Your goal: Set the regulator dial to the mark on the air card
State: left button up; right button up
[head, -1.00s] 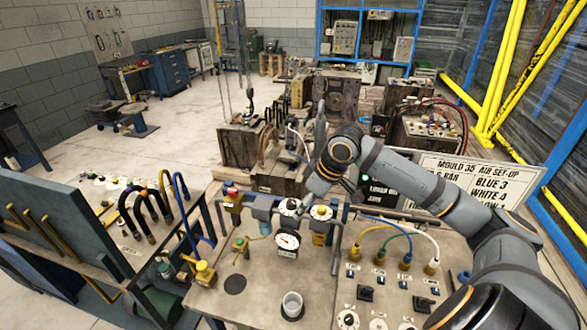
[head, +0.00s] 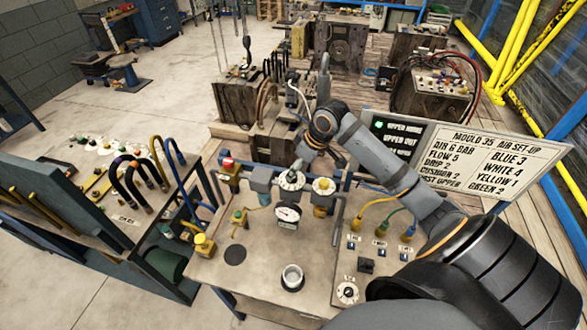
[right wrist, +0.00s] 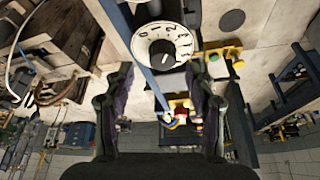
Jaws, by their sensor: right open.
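In the right wrist view the dial (right wrist: 165,47) shows large black numbers and a dark central knob; I cannot tell which number is set. My right gripper (right wrist: 160,78) is open, with its fingers either side of the dial's lower edge in that view and nothing between them. The air card (head: 490,158) at right reads "AIR 6 BAR". My left gripper is not in view.
Blue, green and yellow hoses (head: 385,215) plug in at right. A dark panel (head: 395,140) adjoins the card.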

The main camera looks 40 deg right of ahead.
jog(key=shift+w+a+f, duration=0.2)
jog(key=shift+a+f, duration=0.05)
jog(key=shift+f, duration=0.35)
jog(key=shift+a+f, duration=0.15)
jog(key=shift+f, duration=0.2)
jog(key=shift+w+f, duration=0.2)
jog(key=shift+f, duration=0.3)
jog(key=c, duration=1.2)
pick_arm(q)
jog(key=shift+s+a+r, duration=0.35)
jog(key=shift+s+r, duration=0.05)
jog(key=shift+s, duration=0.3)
pick_arm(e)
jog(key=shift+o, duration=0.2)
